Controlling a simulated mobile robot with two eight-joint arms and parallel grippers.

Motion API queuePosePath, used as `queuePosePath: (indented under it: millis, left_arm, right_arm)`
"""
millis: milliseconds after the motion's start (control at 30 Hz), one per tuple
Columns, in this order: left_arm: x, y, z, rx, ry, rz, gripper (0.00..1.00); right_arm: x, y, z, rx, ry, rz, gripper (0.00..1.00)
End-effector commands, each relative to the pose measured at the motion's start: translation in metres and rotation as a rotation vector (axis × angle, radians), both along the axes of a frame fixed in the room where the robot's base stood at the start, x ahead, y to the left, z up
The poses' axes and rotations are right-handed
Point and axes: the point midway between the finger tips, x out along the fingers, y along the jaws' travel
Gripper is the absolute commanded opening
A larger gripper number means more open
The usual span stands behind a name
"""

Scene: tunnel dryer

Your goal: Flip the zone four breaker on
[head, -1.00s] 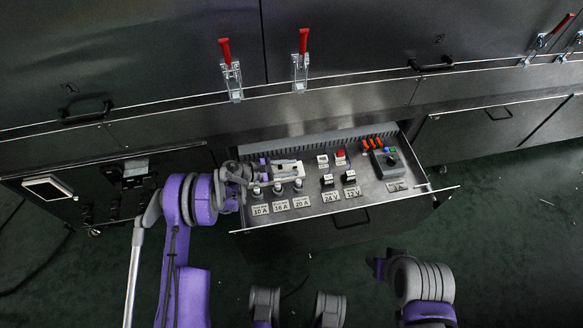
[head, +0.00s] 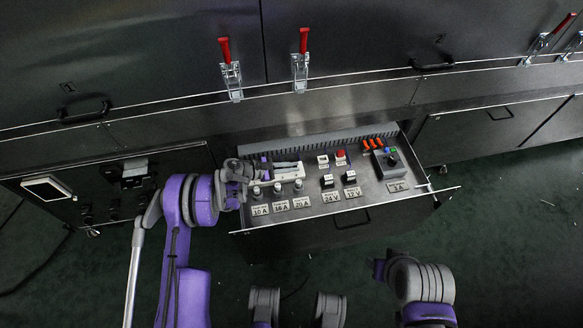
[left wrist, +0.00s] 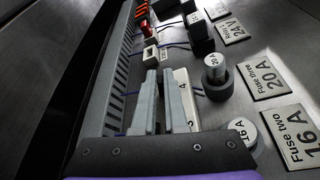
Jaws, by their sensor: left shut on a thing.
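The white breaker block (head: 290,176) sits in the open drawer, left of its middle. My left gripper (head: 297,163) lies low along the block, pointing right. I cannot see which way that lever is set. My right gripper (head: 379,268) is apart from the drawer, at the lower right, and its fingers are unclear.
The fuse posts (head: 278,188) stand just in front of the block, with label plates (head: 281,205). Black relays (head: 327,181), a red button (head: 340,154), orange parts (head: 372,144) and a grey box with a knob (head: 387,163) fill the right side. A ribbed duct (left wrist: 121,75) runs behind.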

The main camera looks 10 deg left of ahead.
Motion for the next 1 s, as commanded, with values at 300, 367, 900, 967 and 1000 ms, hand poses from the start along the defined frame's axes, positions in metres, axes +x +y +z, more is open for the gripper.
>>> queuePosePath:
  millis: [300,367,900,967,1000]
  left_arm:
    - [0.008,0.003,0.001,-0.061,0.188,0.001,0.0]
    - [0.008,0.003,0.002,-0.061,0.189,0.002,0.0]
    - [0.008,0.003,0.002,-0.061,0.187,0.001,0.4]
    - [0.008,0.004,0.002,-0.061,0.187,0.001,0.4]
    - [0.008,0.005,0.003,-0.061,0.187,0.001,0.4]
  right_arm:
    - [0.003,0.0,-0.021,0.0,0.006,0.0,0.5]
    - [0.003,0.0,-0.02,0.0,0.006,0.0,0.5]
    - [0.003,0.0,-0.02,0.0,0.006,0.0,0.5]
    - [0.002,0.0,-0.02,0.0,0.006,0.0,0.5]
    - [0.002,0.0,-0.019,0.0,0.006,0.0,0.5]
